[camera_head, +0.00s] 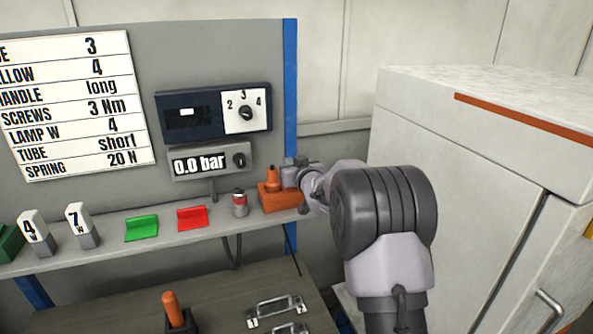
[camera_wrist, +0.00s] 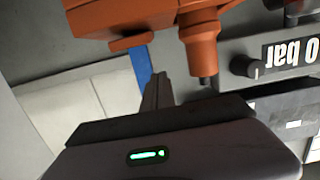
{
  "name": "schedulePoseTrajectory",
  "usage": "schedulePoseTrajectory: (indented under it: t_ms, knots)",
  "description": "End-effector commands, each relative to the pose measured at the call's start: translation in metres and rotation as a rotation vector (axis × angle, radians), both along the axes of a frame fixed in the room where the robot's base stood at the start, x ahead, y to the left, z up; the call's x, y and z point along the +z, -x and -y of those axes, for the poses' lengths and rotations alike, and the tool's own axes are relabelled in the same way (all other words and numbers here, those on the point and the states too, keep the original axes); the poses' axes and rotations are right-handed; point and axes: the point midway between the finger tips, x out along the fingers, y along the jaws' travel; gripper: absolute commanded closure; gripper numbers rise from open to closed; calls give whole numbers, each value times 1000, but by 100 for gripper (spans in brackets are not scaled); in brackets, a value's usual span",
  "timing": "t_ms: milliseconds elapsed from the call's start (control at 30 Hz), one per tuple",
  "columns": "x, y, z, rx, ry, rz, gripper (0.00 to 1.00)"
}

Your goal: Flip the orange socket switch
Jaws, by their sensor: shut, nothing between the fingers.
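The orange socket (camera_head: 283,198) sits at the right end of the shelf, with an orange plug (camera_head: 272,180) standing upright in it. In the wrist view, which is turned over, the socket body (camera_wrist: 110,15) is at the top, with the plug (camera_wrist: 200,42) and its dark end below it. A small orange tab (camera_wrist: 130,42) projects from the socket and looks like its switch. My gripper (camera_wrist: 158,82) is shut and empty, its fingertips close to the tab; I cannot tell whether they touch. In the head view my gripper (camera_head: 290,172) is right beside the socket, partly covering it.
A small red-and-grey cylinder (camera_head: 240,203) stands left of the socket. The pressure display (camera_head: 208,162) and knob panel (camera_head: 213,112) hang behind. A blue post (camera_head: 291,90) rises behind my gripper. A white cabinet (camera_head: 470,180) fills the right.

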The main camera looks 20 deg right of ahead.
Motion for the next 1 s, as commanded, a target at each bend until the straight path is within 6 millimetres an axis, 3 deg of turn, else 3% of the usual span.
schedulePoseTrajectory:
  t_ms: [200,400,600,1000]
  knots:
    - [22,51,0,-1,1,1,100]
    - [34,83,1,-1,1,1,100]
    - [37,93,0,0,0,1,100]
    - [37,93,0,-1,0,0,100]
